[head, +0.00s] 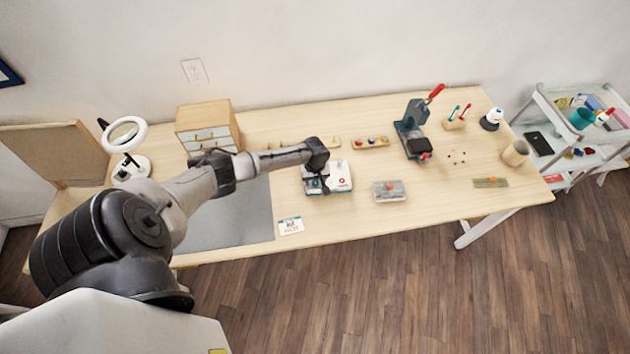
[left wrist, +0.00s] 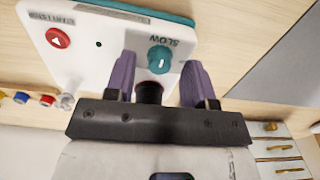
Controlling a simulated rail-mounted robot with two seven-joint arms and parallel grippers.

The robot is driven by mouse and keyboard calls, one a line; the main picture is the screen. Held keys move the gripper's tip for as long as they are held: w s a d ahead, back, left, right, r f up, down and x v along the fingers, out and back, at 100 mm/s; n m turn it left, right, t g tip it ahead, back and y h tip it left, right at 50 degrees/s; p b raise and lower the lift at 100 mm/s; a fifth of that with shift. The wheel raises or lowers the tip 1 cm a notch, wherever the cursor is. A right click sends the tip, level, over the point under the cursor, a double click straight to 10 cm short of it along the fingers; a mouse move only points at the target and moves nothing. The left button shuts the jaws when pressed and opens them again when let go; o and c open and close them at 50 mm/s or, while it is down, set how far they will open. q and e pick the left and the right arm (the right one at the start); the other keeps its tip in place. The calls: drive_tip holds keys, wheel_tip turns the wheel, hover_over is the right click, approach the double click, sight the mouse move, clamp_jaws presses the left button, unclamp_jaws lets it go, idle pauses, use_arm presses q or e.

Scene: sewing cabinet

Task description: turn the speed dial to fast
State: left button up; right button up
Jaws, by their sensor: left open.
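The white control box (head: 341,178) with a teal base sits on the table in the head view, partly covered by my left gripper (head: 319,184). In the left wrist view the box (left wrist: 95,65) shows a teal dial (left wrist: 159,57) with a white mark, and the word SLOW beside it, upside down. A red button (left wrist: 57,38) is on the same panel. My left gripper (left wrist: 160,68) is open, its purple fingers on either side of the dial. I cannot tell whether they touch it. Any FAST label is hidden. My right gripper is not in view.
A grey mat (head: 235,217) lies left of the box. A card (head: 291,226) and a clear case (head: 389,191) lie nearby. A small drawer cabinet (head: 206,125) and a ring lamp (head: 126,135) stand left. A press with a red handle (head: 415,130) stands to the right.

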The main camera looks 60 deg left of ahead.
use_arm(q)
drive_tip(key=shift+f, duration=0.4)
drive_tip(key=shift+c, duration=0.4)
clamp_jaws()
